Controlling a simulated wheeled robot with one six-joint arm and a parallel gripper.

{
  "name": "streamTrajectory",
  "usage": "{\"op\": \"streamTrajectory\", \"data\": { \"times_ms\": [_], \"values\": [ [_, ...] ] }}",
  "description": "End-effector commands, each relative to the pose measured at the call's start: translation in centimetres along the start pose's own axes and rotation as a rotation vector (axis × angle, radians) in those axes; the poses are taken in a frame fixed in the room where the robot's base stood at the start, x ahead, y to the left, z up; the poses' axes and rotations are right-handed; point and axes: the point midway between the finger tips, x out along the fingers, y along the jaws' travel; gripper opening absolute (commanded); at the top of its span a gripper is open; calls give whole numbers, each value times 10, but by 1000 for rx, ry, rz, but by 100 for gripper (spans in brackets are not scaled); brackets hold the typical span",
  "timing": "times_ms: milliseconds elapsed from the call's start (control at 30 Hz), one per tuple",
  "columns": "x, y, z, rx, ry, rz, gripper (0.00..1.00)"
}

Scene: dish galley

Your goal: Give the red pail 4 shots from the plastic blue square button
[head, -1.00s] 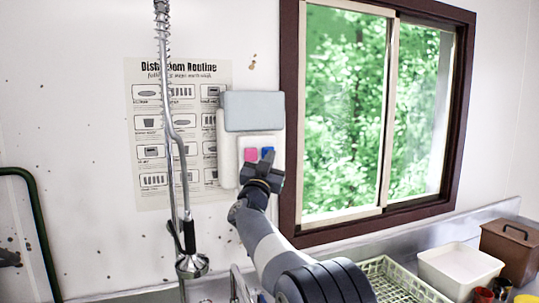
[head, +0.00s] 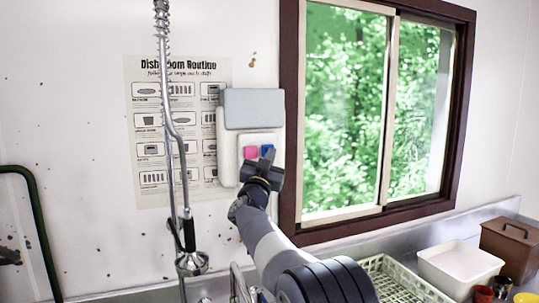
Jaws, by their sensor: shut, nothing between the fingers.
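A white dispenser box with a grey-blue top (head: 253,109) is fixed to the wall left of the window.
A spray hose with nozzle (head: 191,262) hangs left of the dispenser. A cream dish rack (head: 385,272), a white tub (head: 460,267) and a brown lidded box (head: 509,247) stand on the counter at lower right. A window frame (head: 289,120) is close right of my gripper.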

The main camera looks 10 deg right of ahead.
Motion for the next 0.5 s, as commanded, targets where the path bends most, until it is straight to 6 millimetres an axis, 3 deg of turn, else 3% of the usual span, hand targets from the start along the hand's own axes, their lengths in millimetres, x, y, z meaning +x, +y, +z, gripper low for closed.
{"op": "streamTrajectory", "data": {
  "times_ms": [200, 500],
  "values": [
    [-11, 7, -4, 0, -1, -1, 0],
    [-12, 8, -6, 0, -1, 0, 0]
  ]
}}
